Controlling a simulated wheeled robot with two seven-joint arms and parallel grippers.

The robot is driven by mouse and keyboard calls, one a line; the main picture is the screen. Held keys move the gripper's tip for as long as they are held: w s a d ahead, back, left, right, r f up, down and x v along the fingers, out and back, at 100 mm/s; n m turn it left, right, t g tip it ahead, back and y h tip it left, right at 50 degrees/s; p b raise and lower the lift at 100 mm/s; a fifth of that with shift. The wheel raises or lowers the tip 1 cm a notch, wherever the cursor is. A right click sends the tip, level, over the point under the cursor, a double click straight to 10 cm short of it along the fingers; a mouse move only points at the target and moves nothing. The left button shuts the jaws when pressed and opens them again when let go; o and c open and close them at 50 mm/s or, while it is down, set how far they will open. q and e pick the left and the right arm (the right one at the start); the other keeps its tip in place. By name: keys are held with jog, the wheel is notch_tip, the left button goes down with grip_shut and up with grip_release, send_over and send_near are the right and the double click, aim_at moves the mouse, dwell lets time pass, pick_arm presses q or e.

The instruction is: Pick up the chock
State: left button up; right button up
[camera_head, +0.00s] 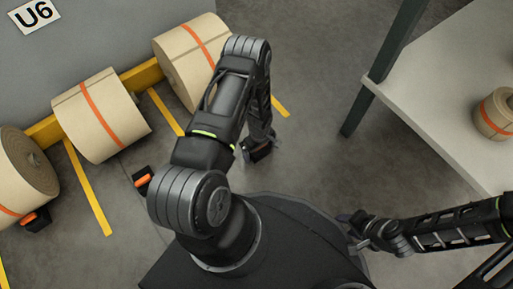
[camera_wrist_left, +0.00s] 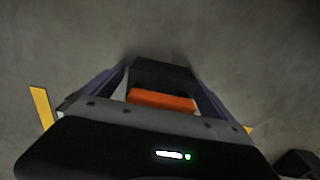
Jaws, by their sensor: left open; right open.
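A black chock with an orange face (camera_wrist_left: 163,99) shows in the left wrist view, between the two fingers of my left gripper (camera_wrist_left: 158,82). The fingers stand apart on either side of it; I cannot tell whether they touch it. In the head view my left gripper (camera_head: 258,142) points down near the floor, with the dark chock (camera_head: 261,153) at its tips, mostly hidden. Another black and orange chock (camera_head: 143,181) lies on the floor to the left, and one more (camera_head: 36,221) lies beside the leftmost roll. My right gripper (camera_head: 362,236) is open and empty at lower right.
Yellow lines (camera_head: 87,187) mark the floor. A pale table (camera_head: 440,95) with a small roll (camera_head: 495,114) stands at right.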

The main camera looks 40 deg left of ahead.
pick_arm(q)
jog(key=shift+c, duration=0.5)
jog(key=c, duration=1.5)
jog(key=shift+c, duration=0.2)
notch_tip(320, 180, up, 9)
jog(key=p, duration=0.4)
jog(key=shift+w, duration=0.1)
jog(key=shift+r+p, duration=0.3)
jog(key=shift+r, duration=0.25)
jog(key=shift+f, duration=0.1)
